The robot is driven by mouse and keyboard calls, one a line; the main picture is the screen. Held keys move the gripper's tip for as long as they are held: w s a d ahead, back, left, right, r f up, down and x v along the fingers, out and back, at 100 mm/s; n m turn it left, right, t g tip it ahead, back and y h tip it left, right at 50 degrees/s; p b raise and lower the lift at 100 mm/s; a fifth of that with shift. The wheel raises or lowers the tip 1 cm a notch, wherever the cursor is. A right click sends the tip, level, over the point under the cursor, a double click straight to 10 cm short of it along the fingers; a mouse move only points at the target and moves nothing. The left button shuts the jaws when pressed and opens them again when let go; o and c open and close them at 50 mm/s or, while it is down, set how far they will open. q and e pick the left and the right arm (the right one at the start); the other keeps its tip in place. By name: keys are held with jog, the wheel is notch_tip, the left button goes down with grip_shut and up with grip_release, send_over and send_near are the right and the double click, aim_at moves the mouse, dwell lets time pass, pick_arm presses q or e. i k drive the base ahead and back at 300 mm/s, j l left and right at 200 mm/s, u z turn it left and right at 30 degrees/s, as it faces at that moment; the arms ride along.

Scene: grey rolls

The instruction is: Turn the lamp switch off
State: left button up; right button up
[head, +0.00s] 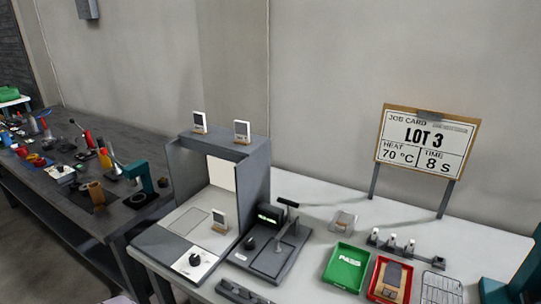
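A grey open-fronted booth (259,180) stands at the left end of the white table, with a bright white panel (221,174) inside. A black knob (196,259) sits on a white plate (186,268) at the front of the booth's base. It looks like the lamp switch, but the plate's markings are too small to read, so I cannot tell its setting. Neither of my grippers shows in the head view.
Small white cards stand on and in the booth. A grey press (270,262) with a lever is right of it. A green tray (346,267), a red tray (374,290) and a job card board (427,141) are farther right. A cluttered dark bench (60,185) is left.

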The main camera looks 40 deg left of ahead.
aim_at(194, 259)
jog(key=u, duration=1.8)
